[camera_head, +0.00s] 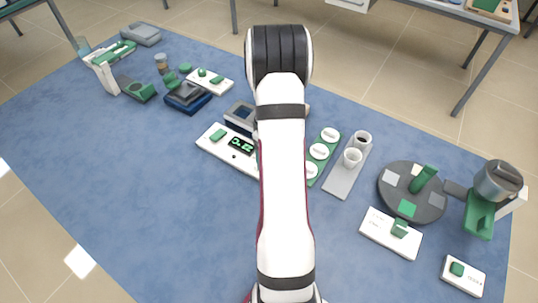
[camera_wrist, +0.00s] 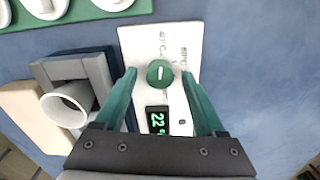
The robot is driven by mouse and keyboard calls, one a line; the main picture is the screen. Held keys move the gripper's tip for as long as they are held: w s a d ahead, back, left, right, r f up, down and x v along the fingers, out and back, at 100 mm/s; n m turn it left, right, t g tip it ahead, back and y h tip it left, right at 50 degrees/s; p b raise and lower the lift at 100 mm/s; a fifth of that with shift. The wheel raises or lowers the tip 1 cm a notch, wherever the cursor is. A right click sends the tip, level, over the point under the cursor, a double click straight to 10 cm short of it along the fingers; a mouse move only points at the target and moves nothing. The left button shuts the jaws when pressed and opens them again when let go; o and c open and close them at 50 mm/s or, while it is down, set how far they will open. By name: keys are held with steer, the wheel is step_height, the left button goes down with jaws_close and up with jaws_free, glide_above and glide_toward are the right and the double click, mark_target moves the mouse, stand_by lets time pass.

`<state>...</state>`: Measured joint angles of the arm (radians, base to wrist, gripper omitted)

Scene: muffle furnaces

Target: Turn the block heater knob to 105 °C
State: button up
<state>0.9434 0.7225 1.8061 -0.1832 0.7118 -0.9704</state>
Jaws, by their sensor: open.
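The round green knob (camera_wrist: 160,81) has a short white mark, roughly upright in the wrist view. A black display (camera_wrist: 158,120) on the panel shows a green "22" and a partly hidden unit. My gripper (camera_wrist: 159,73) is open, its green fingers on either side of the knob with visible gaps. Whether the fingertips are level with the knob is unclear. In the head view, my arm hides the knob and gripper; the panel (camera_head: 210,146) shows left of it.
A grey block (camera_wrist: 60,69) with a white cylinder (camera_wrist: 67,103) stands close left of the panel in the wrist view. A green tray (camera_wrist: 82,14) with white round dishes lies beyond. Blue mat (camera_wrist: 260,60) is clear to the right.

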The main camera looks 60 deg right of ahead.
jaws_close()
steer(key=shift+m, duration=0.3)
steer(key=m, duration=0.4)
steer(key=shift+m, duration=0.3)
steer(key=m, duration=1.6)
steer(key=shift+r, duration=0.1)
steer(key=shift+m, duration=0.4)
